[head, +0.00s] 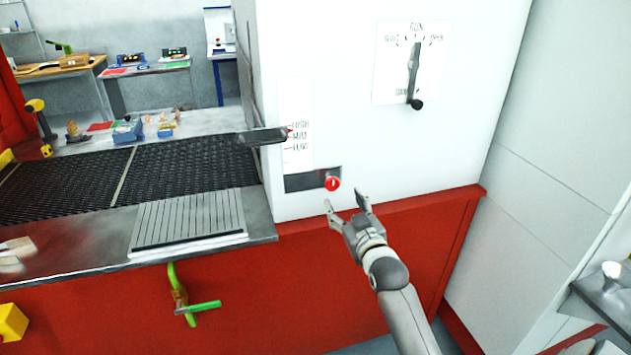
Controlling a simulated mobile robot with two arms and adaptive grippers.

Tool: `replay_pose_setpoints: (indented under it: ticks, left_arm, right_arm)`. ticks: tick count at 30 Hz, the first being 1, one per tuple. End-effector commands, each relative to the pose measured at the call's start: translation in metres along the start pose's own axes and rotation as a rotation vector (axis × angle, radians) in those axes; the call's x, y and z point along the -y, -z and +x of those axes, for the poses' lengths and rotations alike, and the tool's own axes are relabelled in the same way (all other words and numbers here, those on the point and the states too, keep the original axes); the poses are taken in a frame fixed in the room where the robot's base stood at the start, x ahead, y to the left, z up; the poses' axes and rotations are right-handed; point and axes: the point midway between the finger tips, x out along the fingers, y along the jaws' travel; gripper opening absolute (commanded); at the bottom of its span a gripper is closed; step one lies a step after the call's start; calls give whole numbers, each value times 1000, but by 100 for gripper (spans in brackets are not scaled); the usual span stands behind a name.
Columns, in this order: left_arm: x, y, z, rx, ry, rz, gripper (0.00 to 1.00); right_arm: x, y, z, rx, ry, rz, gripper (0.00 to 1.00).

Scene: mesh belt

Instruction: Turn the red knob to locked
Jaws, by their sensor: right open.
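The red knob (332,183) is small and round with a short pale mark that looks near upright. It sits at the right end of a dark recessed slot (305,181) low on the white cabinet face (380,150). My right gripper (343,199) is open and empty just below and to the right of the knob, its fingers pointing up towards it. The fingertips look apart from the knob. No locked label can be read beside the knob. My left gripper is not in view.
A lever with a black ball (416,104) is on a dial plate higher up. A dark handle (262,136) sticks out left beside a printed scale. The black mesh belt (185,172) lies left. A red base ledge (400,206) runs below the cabinet; a green-handled valve (190,305) is lower left.

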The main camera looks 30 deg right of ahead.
Motion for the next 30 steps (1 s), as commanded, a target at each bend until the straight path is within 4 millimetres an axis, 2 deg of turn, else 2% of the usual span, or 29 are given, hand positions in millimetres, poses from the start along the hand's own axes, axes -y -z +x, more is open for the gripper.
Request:
replay_pose_setpoints:
  ticks: [8,18,24,30]
  left_arm:
    - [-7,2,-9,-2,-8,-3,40]
    - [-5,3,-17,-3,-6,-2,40]
    - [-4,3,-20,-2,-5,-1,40]
    - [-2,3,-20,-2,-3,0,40]
  right_arm:
    - [0,1,35,1,1,0,60]
    - [1,0,84,2,2,0,60]
    - [1,-1,100,2,1,0,60]
    - [1,-2,105,3,1,-1,60]
